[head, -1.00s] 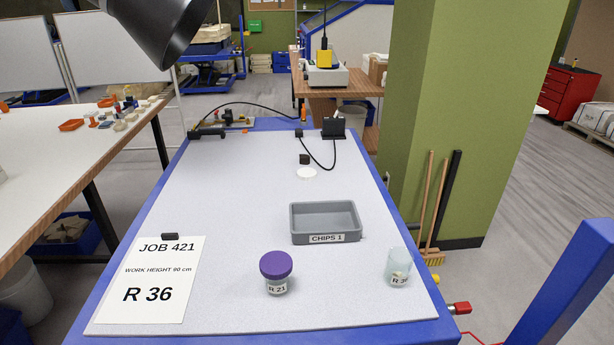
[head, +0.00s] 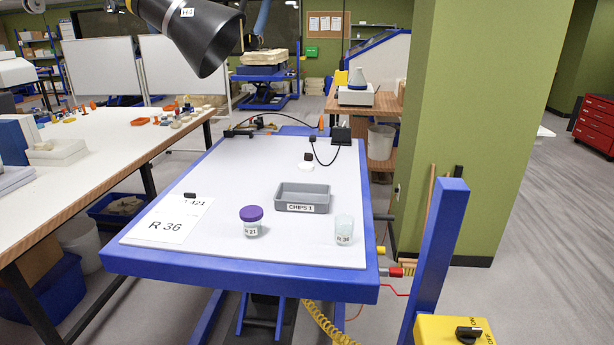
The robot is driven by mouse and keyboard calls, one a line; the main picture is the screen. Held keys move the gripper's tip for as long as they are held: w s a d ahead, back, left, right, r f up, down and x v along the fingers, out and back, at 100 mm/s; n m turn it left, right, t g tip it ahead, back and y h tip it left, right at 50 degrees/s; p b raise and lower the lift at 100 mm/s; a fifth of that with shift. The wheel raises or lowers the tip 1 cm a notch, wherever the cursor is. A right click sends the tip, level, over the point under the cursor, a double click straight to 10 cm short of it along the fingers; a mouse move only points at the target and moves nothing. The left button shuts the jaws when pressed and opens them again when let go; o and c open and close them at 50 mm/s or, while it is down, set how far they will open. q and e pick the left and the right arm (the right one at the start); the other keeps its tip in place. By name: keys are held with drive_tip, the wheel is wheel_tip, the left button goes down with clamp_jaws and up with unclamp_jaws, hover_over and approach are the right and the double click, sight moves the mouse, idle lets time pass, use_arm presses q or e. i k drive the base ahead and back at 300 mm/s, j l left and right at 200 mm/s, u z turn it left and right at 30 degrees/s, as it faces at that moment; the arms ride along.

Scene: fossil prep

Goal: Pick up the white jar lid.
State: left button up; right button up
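The white jar lid (head: 306,168) lies flat on the pale top of the blue-framed table (head: 225,183), towards the back right. A small black block (head: 308,157) is just behind it. A jar with a purple lid (head: 251,221), labelled R 21, stands near the front of the table. An open, lidless translucent jar (head: 344,230), labelled R 36, stands near the front right corner. Neither of my grippers shows in the head view.
A grey tray (head: 302,207) labelled CHIPS 1 lies between the lid and the jars. A job card (head: 172,221) lies at left. A black hood (head: 203,40) hangs above the back left. A blue post (head: 436,255) with a yellow control box (head: 455,330) stands at the front right.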

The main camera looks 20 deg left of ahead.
sight(306, 167)
drive_tip(key=l+u, duration=0.2)
drive_tip(key=l, duration=0.7)
drive_tip(key=l+u, duration=0.25)
drive_tip(key=l, duration=0.65)
drive_tip(key=l+u, duration=0.2)
drive_tip(key=l, duration=0.7)
drive_tip(key=i+l+u, duration=0.15)
drive_tip(key=l, duration=0.2)
drive_tip(key=i+l+u, duration=0.1)
drive_tip(key=l, duration=0.25)
drive_tip(key=i+l+u, duration=0.15)
drive_tip(key=l, duration=0.25)
drive_tip(key=i+l+u, duration=0.15)
drive_tip(key=l, duration=0.25)
drive_tip(key=i+l+u, duration=0.15)
drive_tip(key=i+l, duration=0.25)
drive_tip(key=i+l+u, duration=0.1)
drive_tip(key=i+l, duration=0.35)
drive_tip(key=i+l+u, duration=0.15)
drive_tip(key=i+l, duration=0.25)
drive_tip(key=i+l+u, duration=0.15)
drive_tip(key=i+l, duration=0.2)
drive_tip(key=l, duration=0.25)
